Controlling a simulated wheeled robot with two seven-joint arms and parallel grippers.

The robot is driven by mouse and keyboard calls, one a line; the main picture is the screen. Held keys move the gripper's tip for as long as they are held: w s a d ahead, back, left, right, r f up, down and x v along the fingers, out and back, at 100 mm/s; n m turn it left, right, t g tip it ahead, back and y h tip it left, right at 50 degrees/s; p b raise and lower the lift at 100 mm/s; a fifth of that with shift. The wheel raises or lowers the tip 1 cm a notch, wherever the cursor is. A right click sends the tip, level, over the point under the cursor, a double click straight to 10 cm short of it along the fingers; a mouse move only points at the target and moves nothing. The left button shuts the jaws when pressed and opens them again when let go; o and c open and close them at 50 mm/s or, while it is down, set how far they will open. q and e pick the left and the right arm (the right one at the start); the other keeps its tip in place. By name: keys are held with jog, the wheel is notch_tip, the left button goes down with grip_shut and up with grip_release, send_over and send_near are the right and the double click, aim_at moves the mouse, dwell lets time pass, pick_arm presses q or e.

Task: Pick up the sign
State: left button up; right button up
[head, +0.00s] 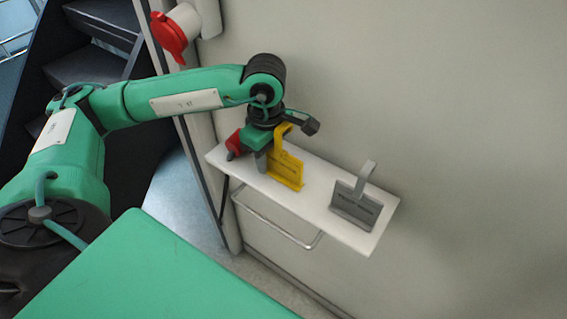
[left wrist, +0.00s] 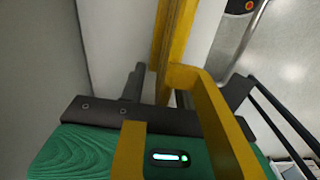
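A yellow sign (head: 287,170) with dark lettering and a hooked top stands on the white shelf (head: 318,207). A grey sign (head: 356,210) with a similar hook stands to its right on the same shelf. My left gripper (head: 268,158) is at the yellow sign, just behind and left of its hook. In the left wrist view the yellow sign (left wrist: 177,40) rises between the spread fingers, and its hook crosses close to the camera. The gripper looks open; contact with the sign cannot be told. My right gripper is not in view.
A red and dark item (head: 234,145) is at the shelf's left end beside my gripper. A metal rail (head: 275,222) runs below the shelf front. A pale wall stands behind. A red-capped fitting (head: 168,36) is at upper left, near dark stairs (head: 88,68).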

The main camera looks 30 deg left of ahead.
pick_arm(q)
grip_shut()
jog(key=shift+r, duration=0.2)
